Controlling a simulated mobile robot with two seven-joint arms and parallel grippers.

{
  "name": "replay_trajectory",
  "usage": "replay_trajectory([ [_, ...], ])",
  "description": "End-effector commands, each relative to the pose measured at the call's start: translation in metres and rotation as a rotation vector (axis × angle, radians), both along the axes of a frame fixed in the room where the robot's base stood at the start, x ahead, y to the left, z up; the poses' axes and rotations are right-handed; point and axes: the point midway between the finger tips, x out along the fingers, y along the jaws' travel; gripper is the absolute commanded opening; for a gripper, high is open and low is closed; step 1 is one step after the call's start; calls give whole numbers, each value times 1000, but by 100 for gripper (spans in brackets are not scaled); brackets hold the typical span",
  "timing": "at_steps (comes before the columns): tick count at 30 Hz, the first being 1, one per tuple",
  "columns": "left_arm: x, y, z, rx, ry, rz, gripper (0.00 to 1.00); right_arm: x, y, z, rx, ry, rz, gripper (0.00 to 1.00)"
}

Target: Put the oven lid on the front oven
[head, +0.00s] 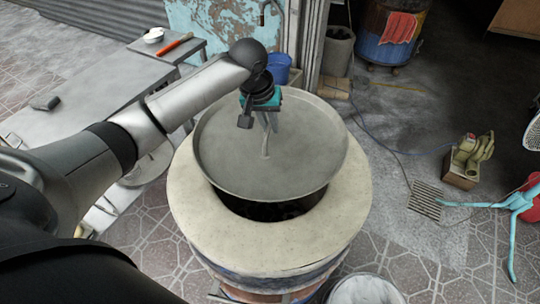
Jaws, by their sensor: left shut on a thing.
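The grey round oven lid (309,153) is over the barrel oven (275,246), which has a thick pale rim. My left gripper (268,124) is shut on the lid's handle, near the lid's left side of centre. The lid sits toward the far side of the opening. A dark crescent of the opening shows below the lid's near edge, and the rest is hidden under the lid. I cannot tell whether the lid touches the rim. My right gripper is not in view.
A metal table (82,110) stands at the left, with a red-handled tool (175,44) on a bench behind it. A blue bucket (279,68) is behind the oven. A white bin (363,290) stands in front.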

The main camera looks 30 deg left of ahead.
Motion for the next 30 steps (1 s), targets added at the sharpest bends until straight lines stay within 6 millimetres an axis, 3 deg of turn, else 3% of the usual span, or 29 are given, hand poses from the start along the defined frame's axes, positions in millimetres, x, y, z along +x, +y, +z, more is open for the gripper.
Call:
replay_trajectory([
  [3,0,-1,-30,-2,-2,0,0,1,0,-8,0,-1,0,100],
  [7,1,0,-52,-1,-4,0,0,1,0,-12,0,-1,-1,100],
  [14,1,0,-66,-2,-6,0,0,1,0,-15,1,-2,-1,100],
  [23,1,-1,-105,-2,-5,-1,0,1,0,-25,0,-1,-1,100],
  [30,2,0,-106,-1,-7,-1,0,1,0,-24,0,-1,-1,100],
])
